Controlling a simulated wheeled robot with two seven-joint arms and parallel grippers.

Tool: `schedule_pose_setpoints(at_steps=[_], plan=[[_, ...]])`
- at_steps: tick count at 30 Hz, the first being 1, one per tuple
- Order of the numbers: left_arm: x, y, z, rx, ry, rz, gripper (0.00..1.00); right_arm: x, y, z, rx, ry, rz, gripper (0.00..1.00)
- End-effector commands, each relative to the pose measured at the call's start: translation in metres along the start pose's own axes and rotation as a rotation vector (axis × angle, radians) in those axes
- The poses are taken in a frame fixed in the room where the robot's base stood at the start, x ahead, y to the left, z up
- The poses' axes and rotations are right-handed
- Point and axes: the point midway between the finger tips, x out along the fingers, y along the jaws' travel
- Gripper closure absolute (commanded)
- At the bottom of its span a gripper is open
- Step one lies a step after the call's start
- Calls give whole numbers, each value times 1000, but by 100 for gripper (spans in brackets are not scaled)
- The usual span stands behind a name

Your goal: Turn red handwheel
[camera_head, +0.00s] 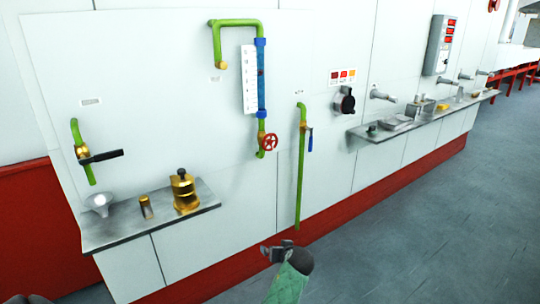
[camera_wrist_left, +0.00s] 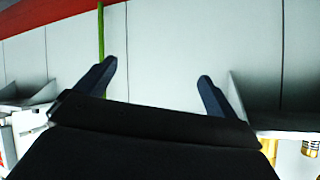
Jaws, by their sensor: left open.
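The red handwheel (camera_head: 268,142) is on the wall in the head view, at the lower end of the green and blue pipe (camera_head: 262,80). My left gripper (camera_head: 277,250) is low in the head view, well below the handwheel and apart from it. In the left wrist view the left gripper's two dark fingers (camera_wrist_left: 155,85) are spread wide with nothing between them. That view looks upside down and the handwheel does not show in it. My right gripper does not show.
A vertical green pipe with a blue lever (camera_head: 300,180) stands right of the handwheel. A grey shelf (camera_head: 110,238) with brass items juts out at left. A long shelf (camera_head: 365,136) with taps is at right. The wall below the handwheel is clear.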

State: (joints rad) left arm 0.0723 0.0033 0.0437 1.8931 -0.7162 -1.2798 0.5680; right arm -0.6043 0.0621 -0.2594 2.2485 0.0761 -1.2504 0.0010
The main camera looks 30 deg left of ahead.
Motion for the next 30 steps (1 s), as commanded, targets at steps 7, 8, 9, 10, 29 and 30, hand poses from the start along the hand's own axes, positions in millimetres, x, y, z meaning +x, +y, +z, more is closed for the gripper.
schedule_pose_setpoints(at_steps=[7, 8, 9, 10, 29, 30], plan=[[48, 7, -109, -164, 175, -130, 5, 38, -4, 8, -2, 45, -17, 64], [52, 7, -122, -183, 196, -143, 5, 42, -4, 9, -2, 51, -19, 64], [57, 7, -140, -207, 223, -160, 5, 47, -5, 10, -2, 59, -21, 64], [60, 8, -153, -224, 243, -172, 5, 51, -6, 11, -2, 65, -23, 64], [79, 11, -371, -462, 563, -296, 5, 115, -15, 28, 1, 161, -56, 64], [79, 11, -375, -465, 570, -297, 5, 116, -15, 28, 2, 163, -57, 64]])
